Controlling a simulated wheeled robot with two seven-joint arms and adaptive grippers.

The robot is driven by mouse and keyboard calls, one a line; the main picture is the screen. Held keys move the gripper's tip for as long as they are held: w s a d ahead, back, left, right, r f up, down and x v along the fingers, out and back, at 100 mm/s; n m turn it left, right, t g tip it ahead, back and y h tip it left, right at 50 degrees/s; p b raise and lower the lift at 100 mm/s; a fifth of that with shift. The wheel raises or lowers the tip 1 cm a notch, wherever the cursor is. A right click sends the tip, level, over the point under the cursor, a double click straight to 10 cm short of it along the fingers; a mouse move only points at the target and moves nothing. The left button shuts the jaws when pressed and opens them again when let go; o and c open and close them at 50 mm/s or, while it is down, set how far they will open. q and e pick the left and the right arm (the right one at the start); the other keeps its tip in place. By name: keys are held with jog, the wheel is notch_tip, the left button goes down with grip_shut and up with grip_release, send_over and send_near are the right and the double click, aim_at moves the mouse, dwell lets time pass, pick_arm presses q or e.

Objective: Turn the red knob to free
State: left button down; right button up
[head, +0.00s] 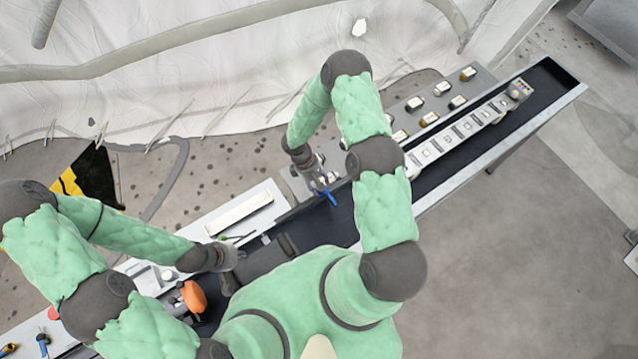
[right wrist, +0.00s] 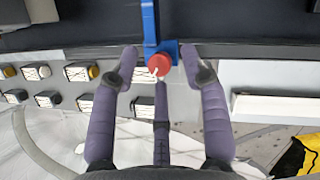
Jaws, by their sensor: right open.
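The red knob (right wrist: 159,62) shows in the right wrist view, on a blue bracket (right wrist: 149,22) at the dark channel's edge. A small pale mark shows at its lower part. My right gripper (right wrist: 160,74) is open, its outer fingers on either side of the knob, apart from it in the picture; a third finger points at it from below. In the head view my right gripper (head: 320,183) is over the blue part (head: 328,197), and the knob is hidden. My left gripper (head: 228,268) is low over the bench; its fingers are too unclear to read.
A long bench with a dark channel (head: 440,190) runs diagonally. Several small switch-like blocks (head: 429,118) sit on a grey panel beyond it. An orange rounded object (head: 193,297) lies near my left gripper. A white tray (head: 238,213) sits left of my right gripper.

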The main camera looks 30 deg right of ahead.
grip_shut()
jog(key=shift+f+n+b, duration=0.15)
jog(key=shift+n+b, duration=0.45)
jog(key=shift+b, duration=0.3)
jog(key=n+b, duration=0.1)
jog(key=b, duration=0.1)
jog(key=n+t+h+b, duration=0.1)
jog(key=shift+s+a+n+b, duration=0.2)
jog(key=shift+n+b, duration=0.1)
jog(key=shift+b, duration=0.1)
pick_arm(q)
jog(key=shift+f+b, duration=1.2)
jog(key=shift+f, duration=2.8)
pick_arm(e)
jog(key=shift+n+t+h, duration=0.3)
jog(key=shift+n+h, duration=0.1)
jog(key=shift+n, duration=0.7)
jog(key=shift+s, duration=0.1)
grip_release()
jog(key=shift+r, duration=0.2)
